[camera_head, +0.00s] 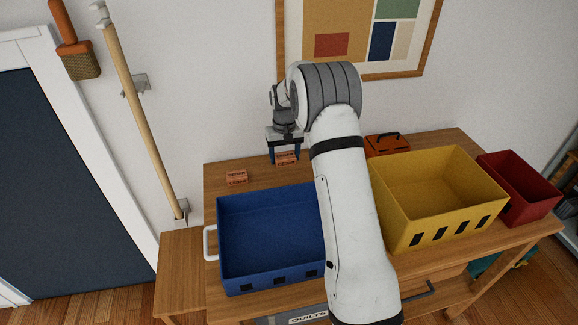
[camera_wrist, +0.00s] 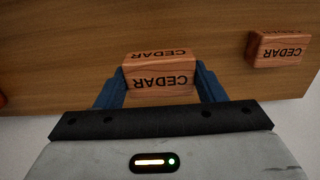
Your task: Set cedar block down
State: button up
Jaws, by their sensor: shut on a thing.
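My gripper (camera_head: 285,153) is shut on a reddish wooden cedar block (camera_head: 286,159), behind the blue bin. In the wrist view the held cedar block (camera_wrist: 158,77) sits between the blue fingers of my gripper (camera_wrist: 160,88), its CEDAR lettering upside down. I cannot tell whether the held block touches the table (camera_head: 218,174). A second cedar block (camera_head: 237,177) rests on the table to the left of the held one. It also shows at the upper right of the wrist view (camera_wrist: 278,49), apart from my gripper.
A blue bin (camera_head: 268,253) with a white handle stands in front of the blocks. A yellow bin (camera_head: 412,225), a red bin (camera_head: 518,187) and an orange box (camera_head: 386,145) with a black handle stand to the right. The table between the two blocks is bare.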

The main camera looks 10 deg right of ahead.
aim_at(285, 173)
jog(key=shift+f, duration=2.3)
jog(key=shift+f, duration=0.15)
jog(key=o, duration=1)
